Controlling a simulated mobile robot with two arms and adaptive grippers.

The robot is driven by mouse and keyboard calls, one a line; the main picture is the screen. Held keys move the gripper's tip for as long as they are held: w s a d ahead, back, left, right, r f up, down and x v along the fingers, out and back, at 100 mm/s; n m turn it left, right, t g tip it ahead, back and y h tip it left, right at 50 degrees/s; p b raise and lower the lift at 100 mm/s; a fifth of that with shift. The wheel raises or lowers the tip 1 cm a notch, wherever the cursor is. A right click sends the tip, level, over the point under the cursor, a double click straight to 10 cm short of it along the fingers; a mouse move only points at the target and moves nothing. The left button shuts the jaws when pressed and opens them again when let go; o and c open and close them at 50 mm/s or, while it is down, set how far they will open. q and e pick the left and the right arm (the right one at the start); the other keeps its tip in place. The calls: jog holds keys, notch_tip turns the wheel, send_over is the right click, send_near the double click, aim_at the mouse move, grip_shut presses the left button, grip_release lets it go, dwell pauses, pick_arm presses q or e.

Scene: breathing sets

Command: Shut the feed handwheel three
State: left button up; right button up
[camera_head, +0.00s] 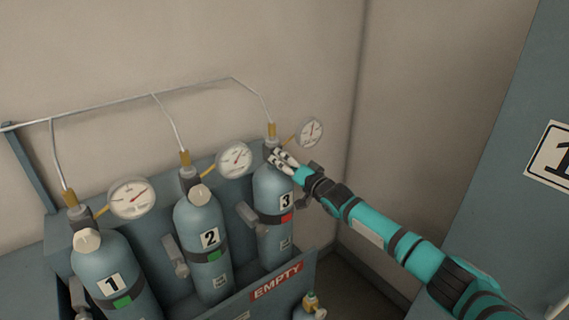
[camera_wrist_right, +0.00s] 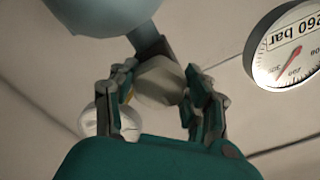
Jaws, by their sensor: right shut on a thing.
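Cylinder three (camera_head: 270,187) stands at the right end of the rack in the head view, with a red tag below its number 3. My right gripper (camera_head: 279,158) is at the top of this cylinder and is shut on its feed handwheel. In the right wrist view the pale, faceted handwheel (camera_wrist_right: 160,82) sits between the fingers of my right gripper (camera_wrist_right: 158,98). In the head view my fingers mostly cover the handwheel. My left gripper is not in view.
Cylinder one (camera_head: 97,262) and cylinder two (camera_head: 200,232) stand to the left, with green tags. Gauges sit beside the valves, one (camera_head: 311,132) close to my right gripper. A thin pipe (camera_head: 195,86) runs above. An EMPTY bin panel (camera_head: 276,281) is in front, with a small cylinder top (camera_head: 310,303).

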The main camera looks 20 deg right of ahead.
jog(key=shift+f, duration=0.15)
jog(key=o, duration=1.2)
jog(key=shift+s, duration=0.1)
jog(key=shift+s+d, duration=0.15)
jog(key=shift+s, duration=0.1)
jog(key=v, duration=1.1)
jog(key=shift+s, duration=0.15)
